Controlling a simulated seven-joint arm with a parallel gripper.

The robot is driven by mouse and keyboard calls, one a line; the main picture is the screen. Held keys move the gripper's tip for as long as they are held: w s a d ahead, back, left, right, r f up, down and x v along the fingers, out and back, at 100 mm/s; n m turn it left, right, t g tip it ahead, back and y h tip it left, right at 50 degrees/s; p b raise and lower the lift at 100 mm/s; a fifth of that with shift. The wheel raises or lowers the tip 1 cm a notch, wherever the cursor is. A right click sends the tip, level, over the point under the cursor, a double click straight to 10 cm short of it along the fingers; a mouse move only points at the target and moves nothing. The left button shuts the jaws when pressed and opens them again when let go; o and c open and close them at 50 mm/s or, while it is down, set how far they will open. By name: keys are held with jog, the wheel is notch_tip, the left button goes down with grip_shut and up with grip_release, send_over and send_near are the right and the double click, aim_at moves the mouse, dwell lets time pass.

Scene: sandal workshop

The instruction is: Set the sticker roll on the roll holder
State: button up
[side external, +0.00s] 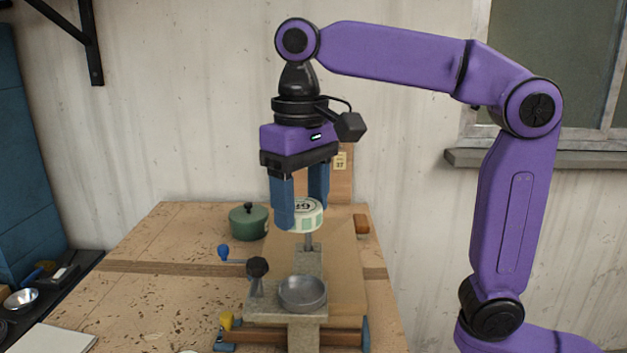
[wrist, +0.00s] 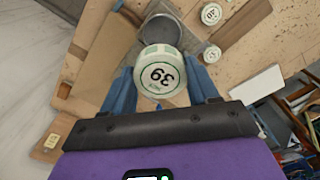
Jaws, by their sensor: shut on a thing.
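The sticker roll (side external: 306,216) is a short white and green cylinder with a dark number on its top face; the wrist view shows the number as 39 on the roll (wrist: 158,74). My gripper (side external: 303,207) points down, with its blue fingers shut on the sides of the roll. It holds the roll roughly level above the bench. I cannot tell whether the post touches or enters the roll. The roll's underside is hidden.
A round metal dish (side external: 302,292) and a dark knob (side external: 257,268) are at the front of the grey stand. A green lidded pot (side external: 248,222) is to the left. Another white roll (wrist: 211,14) lies in the wrist view. The bench's left side (side external: 150,255) is mostly clear.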

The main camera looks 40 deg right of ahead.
jog(key=shift+s+a+f, duration=0.1)
jog(key=shift+f, duration=2.6)
jog(key=shift+s+a+f, duration=0.1)
jog(key=shift+f, duration=2.6)
jog(key=shift+f, duration=0.35)
jog(key=shift+r, duration=0.8)
jog(key=shift+f, duration=0.45)
dwell(1.0)
